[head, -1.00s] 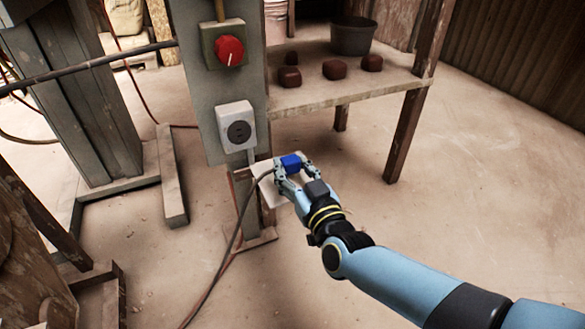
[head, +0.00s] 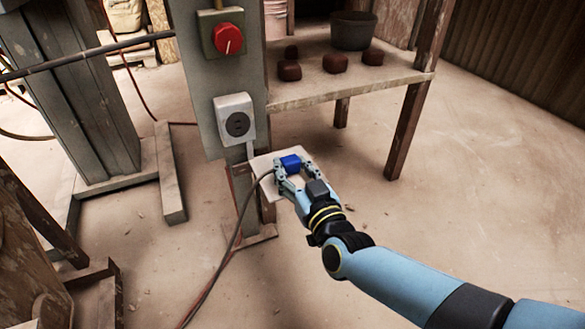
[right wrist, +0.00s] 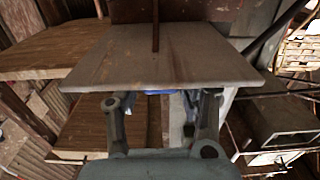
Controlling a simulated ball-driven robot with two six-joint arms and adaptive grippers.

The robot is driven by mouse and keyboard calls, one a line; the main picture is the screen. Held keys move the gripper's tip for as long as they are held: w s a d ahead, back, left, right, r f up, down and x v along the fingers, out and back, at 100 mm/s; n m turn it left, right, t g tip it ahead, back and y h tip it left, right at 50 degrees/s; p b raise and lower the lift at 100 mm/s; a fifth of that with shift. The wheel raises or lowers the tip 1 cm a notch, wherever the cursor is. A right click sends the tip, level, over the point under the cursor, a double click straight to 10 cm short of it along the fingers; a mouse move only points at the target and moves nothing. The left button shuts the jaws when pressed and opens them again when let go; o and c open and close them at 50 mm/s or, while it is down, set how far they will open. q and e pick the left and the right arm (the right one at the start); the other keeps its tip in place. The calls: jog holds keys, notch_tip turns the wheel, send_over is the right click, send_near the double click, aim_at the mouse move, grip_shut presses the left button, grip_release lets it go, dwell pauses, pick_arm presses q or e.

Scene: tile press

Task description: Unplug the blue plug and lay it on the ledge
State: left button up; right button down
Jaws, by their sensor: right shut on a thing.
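The blue plug (head: 290,163) is between the fingers of my right gripper (head: 293,167), which is shut on it. A dark cable trails from the plug to the lower left. The plug is apart from the white socket box (head: 235,120), whose round dark face is empty. In the head view the plug overlaps the small pale ledge (head: 262,162) below the box; I cannot tell whether they touch. In the right wrist view the ledge (right wrist: 160,62) spans the picture just past the fingers and hides most of the plug (right wrist: 158,91). My left gripper is not in view.
The socket box and a red knob (head: 229,39) are on a grey post (head: 205,90). Behind, a wooden table (head: 370,88) bears several brown lumps and a dark bucket (head: 353,32). The floor to the right is clear.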

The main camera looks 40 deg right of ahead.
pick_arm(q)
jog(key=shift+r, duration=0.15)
pick_arm(e)
jog(key=c, duration=0.7)
grip_release()
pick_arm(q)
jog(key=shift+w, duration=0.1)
pick_arm(e)
jog(key=shift+s+a+r+p, duration=0.15)
jog(key=shift+s+r+p, duration=0.3)
jog(key=shift+r+p, duration=0.25)
pick_arm(q)
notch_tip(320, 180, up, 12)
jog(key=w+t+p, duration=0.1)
jog(key=p, duration=0.6)
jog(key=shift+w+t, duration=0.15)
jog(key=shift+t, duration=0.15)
pick_arm(e)
jog(key=s+r, duration=0.2)
jog(key=s+a+r, duration=0.1)
jog(key=s, duration=0.1)
jog(key=s+r, duration=0.2)
jog(key=s, duration=0.1)
jog(key=shift+a+r, duration=0.3)
